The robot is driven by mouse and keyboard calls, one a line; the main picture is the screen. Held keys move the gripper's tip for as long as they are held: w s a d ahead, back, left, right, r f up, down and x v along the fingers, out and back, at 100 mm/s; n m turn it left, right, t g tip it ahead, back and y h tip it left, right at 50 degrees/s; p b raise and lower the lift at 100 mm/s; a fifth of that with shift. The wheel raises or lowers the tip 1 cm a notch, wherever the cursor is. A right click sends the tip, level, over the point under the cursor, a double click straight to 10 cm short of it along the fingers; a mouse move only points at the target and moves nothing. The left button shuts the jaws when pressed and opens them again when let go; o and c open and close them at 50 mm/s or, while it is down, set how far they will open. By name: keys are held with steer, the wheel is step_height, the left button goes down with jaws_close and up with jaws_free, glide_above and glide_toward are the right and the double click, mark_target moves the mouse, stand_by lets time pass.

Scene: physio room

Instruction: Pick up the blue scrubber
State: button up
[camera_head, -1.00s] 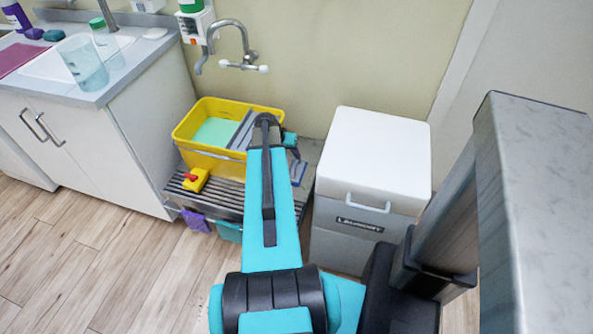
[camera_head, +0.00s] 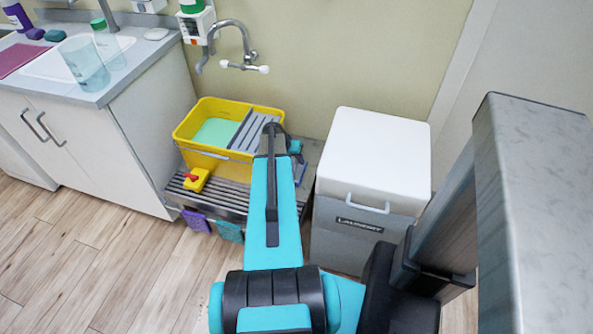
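A small blue-teal block (camera_head: 54,35), which looks like the blue scrubber, lies on the counter at the upper left, beside a purple one (camera_head: 35,33). It is small in this view, so its exact kind is hard to tell. My arm reaches away over the low rack beside the yellow tub (camera_head: 205,158), far to the right of that block. My gripper is hidden behind the arm, so its fingers and anything in them do not show. A small teal piece shows past the arm's far end; I cannot tell what it is.
The counter (camera_head: 120,85) holds a sink and clear cups (camera_head: 83,62). The slatted rack (camera_head: 228,192) carries the tub and a yellow-and-red item (camera_head: 196,179). Purple (camera_head: 196,221) and teal (camera_head: 230,231) pieces hang at its front. A white-lidded laundry bin (camera_head: 372,150) stands close right.

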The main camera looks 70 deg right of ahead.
mark_target(296, 162)
steer(key=shift+x, duration=1.75)
steer(key=shift+s, duration=0.1)
jaws_close()
